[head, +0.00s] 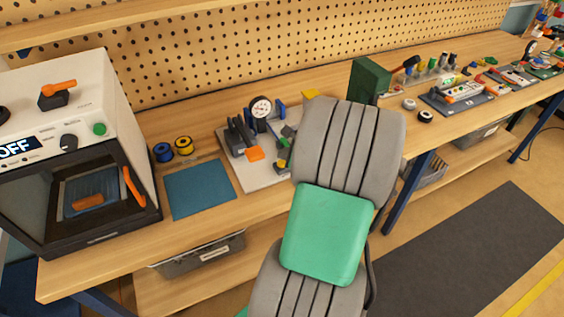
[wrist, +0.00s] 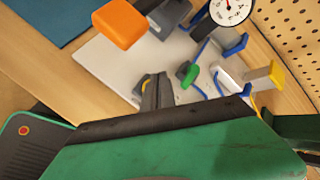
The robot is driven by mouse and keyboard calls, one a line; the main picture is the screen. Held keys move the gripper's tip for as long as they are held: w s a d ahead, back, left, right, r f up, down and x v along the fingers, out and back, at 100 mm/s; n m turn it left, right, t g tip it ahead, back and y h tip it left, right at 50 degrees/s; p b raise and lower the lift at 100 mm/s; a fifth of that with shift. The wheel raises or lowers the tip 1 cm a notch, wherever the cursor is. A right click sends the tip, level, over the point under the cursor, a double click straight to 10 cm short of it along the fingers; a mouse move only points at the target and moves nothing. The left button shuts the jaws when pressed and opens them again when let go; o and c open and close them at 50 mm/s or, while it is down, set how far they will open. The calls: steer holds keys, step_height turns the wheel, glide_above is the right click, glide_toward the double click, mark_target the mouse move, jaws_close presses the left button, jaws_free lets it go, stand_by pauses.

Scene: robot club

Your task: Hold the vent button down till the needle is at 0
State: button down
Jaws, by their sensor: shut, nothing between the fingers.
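The gauge (head: 261,107) has a round white dial in a black rim and stands on a pale board (head: 265,180) on the bench. It also shows in the wrist view (wrist: 229,10), cut by the top edge; its needle is too small to read surely. My gripper (wrist: 157,92) is shut and empty, its dark fingertips over the board. A small yellow part (wrist: 145,80) shows beside the fingertips, partly hidden by them; I cannot tell whether they touch. It may be the vent button. In the head view my arm hides the gripper.
An orange block (wrist: 119,23) on a dark base and a green knob (wrist: 188,74) stand close to my fingers. Blue brackets and a yellow-topped post (wrist: 262,76) are to the right. A blue mat (head: 199,188) lies clear at the left, beside an oven (head: 80,150).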

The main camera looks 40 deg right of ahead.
steer(key=shift+f, duration=0.1)
steer(key=shift+f, duration=0.3)
steer(key=shift+f+b, duration=0.3)
steer(key=shift+f, duration=0.2)
stand_by(0.5)
stand_by(1.4)
steer(key=shift+r+p, duration=0.9)
steer(key=shift+r, duration=0.1)
step_height(320, 180, up, 5)
steer(key=p, duration=0.5)
